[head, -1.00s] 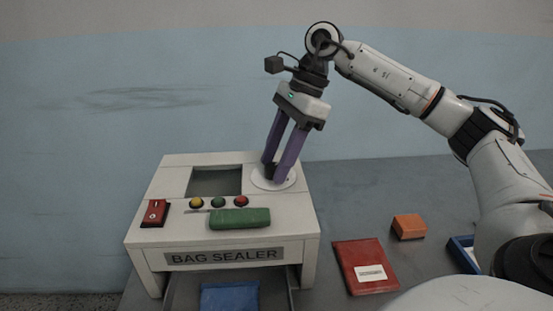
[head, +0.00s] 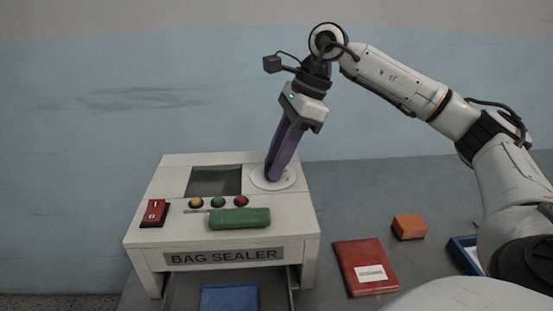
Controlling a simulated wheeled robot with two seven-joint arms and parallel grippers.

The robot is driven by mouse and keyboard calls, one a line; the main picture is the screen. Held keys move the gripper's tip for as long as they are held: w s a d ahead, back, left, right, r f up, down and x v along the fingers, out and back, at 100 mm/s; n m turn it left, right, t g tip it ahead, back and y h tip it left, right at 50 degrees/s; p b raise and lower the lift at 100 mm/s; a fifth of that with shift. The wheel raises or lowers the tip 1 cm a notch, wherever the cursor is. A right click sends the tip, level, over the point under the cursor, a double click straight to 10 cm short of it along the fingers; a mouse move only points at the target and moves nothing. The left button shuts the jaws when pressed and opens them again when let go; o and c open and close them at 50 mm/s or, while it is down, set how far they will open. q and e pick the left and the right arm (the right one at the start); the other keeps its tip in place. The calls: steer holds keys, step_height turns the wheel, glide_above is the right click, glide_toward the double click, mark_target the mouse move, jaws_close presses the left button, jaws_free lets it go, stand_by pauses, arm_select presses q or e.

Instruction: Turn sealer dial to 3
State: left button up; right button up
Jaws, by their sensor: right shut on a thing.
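The bag sealer (head: 222,256) is a cream box on the grey table. Its dial (head: 289,182) shows as a round white plate on the top at the right; the knob and its marks are hidden behind my fingers or too small to read. My right gripper (head: 273,177) reaches down from above with its purple fingers at the dial. It is shut on the dial's knob, and the two fingers now line up one in front of the other. My left gripper is out of view.
The sealer top carries a dark window (head: 214,181), a red switch (head: 155,213), yellow, green and red buttons (head: 218,202) and a green bar (head: 240,218). A blue bag (head: 230,297) lies below. A red packet (head: 365,266), orange block (head: 409,227) and blue tray (head: 462,254) lie right.

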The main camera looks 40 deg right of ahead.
steer(key=m+t, duration=0.1)
steer(key=m, duration=0.1)
steer(key=shift+s+a+m, duration=0.1)
steer(key=shift+m, duration=0.2)
steer(key=m+h, duration=0.1)
steer(key=m, duration=0.3)
steer(key=shift+a+t+h, duration=0.1)
steer(key=shift+t+h, duration=0.3)
steer(key=shift+m+h, duration=0.3)
steer(key=shift+m, duration=0.6)
steer(key=shift+r+m, duration=0.1)
steer(key=shift+m, duration=0.5)
steer(key=shift+h, duration=0.3)
steer(key=shift+m, duration=0.3)
steer(key=o, duration=1.1)
steer(key=shift+a, duration=0.1)
steer(key=shift+c, duration=0.2)
